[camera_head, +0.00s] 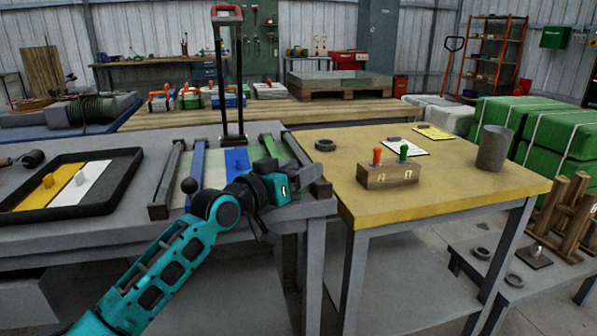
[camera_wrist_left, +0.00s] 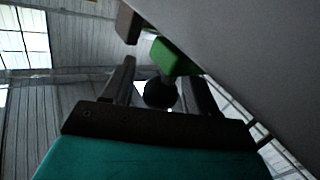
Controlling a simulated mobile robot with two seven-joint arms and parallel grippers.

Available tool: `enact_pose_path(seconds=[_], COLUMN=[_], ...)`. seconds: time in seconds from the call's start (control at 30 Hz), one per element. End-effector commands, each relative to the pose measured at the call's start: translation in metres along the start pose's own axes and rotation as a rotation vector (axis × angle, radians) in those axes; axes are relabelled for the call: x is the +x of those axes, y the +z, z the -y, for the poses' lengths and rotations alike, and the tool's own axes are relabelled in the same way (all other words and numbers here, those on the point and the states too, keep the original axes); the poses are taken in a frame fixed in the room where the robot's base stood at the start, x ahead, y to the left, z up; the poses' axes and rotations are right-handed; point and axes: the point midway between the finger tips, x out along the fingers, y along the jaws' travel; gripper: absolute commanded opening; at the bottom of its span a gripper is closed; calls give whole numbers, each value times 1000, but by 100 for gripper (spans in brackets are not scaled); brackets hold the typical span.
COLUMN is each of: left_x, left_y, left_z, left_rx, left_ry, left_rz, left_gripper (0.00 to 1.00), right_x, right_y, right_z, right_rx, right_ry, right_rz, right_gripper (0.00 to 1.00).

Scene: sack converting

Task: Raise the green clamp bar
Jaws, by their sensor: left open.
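The green clamp bar (camera_head: 269,146) lies low on the table fixture, right of the blue clamp bar (camera_head: 197,163). My left arm hides its near end. My left gripper (camera_head: 268,168) is at that near end, its fingers mostly hidden in the head view. In the left wrist view the gripper (camera_wrist_left: 161,78) is open, with a dark round knob (camera_wrist_left: 160,94) between its two fingers. The green end (camera_wrist_left: 174,56) of the bar shows just beyond the knob. Contact between fingers and knob cannot be told. My right gripper is not in view.
A black tray (camera_head: 127,165) with yellow and white panels lies left. A tall black frame with a red top (camera_head: 226,10) stands behind the fixture. A yellow-topped table (camera_head: 455,185) at right carries a wooden block (camera_head: 372,178) and a grey cup (camera_head: 494,147).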

Motion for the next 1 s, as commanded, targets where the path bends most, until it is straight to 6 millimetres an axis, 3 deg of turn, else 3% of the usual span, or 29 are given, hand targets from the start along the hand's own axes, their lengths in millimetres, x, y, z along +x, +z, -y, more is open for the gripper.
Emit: enact_pose_path(seconds=[0.07, 0.67, 1.0], left_x=[0, 0, 0], left_y=[0, 0, -1], left_z=[0, 0, 0], left_rx=[0, 0, -1], left_ry=[0, 0, 0], left_rz=[0, 0, 0], left_gripper=[58, 2, 0], right_x=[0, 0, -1], right_y=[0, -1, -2], right_z=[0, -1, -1], right_rx=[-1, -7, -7], right_ry=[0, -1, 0], right_rz=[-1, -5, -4], right_gripper=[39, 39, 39])
